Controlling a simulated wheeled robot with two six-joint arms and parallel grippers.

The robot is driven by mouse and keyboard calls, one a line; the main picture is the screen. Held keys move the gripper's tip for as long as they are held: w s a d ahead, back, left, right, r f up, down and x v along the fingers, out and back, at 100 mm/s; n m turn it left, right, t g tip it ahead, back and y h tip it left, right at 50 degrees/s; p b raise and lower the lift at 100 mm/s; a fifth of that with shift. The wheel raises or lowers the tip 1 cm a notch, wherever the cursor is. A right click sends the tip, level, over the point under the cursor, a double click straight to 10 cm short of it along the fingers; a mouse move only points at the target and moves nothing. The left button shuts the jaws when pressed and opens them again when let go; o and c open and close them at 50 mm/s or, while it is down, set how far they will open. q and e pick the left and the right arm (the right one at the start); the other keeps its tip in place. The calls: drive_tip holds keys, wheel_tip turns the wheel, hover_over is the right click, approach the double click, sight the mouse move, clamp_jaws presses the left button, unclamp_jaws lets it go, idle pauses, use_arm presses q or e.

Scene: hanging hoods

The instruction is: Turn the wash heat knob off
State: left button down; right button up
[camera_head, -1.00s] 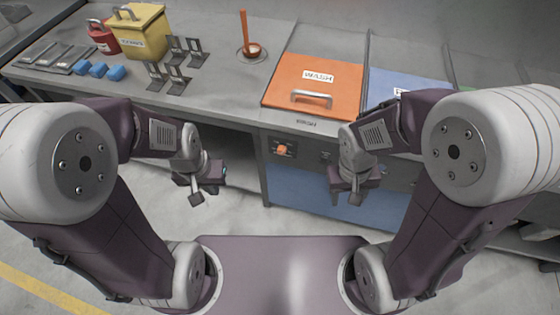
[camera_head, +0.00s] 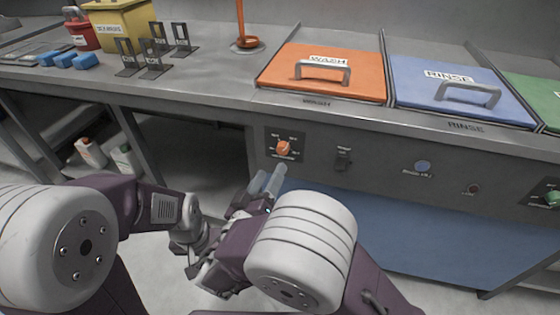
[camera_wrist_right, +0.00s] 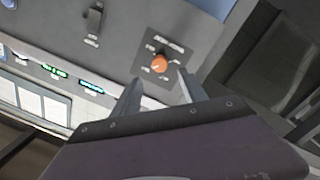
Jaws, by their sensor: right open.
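The wash heat knob (camera_head: 283,148) is an orange knob on a dark square plate, on the front panel below the orange WASH lid (camera_head: 330,78). In the right wrist view the knob (camera_wrist_right: 160,64) sits ahead of the open fingers, nearer the right fingertip. My right gripper (camera_head: 268,185) is just below the knob, pointing toward the panel; it also shows in the right wrist view (camera_wrist_right: 158,82), open and empty. The fingers appear apart from the knob. The knob's exact pointer setting is too small to read. My left gripper (camera_head: 195,265) is low at the left, its jaws unclear.
On the panel right of the knob are a dark switch (camera_head: 343,158), a blue button (camera_head: 422,167) and a small red one (camera_head: 473,188). A blue RINSE lid (camera_head: 455,90) lies right of the WASH lid. Blue blocks (camera_head: 85,61) stand on the counter. The counter edge overhangs the panel.

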sight(282, 152)
drive_tip(key=b+x, duration=0.1)
drive_tip(key=x, duration=0.5)
drive_tip(key=shift+w+d+f, duration=0.15)
drive_tip(key=shift+w+d, duration=0.1)
drive_tip(key=shift+w, duration=0.1)
drive_tip(key=shift+w+d, duration=0.15)
drive_tip(key=shift+w, duration=0.4)
clamp_jaws()
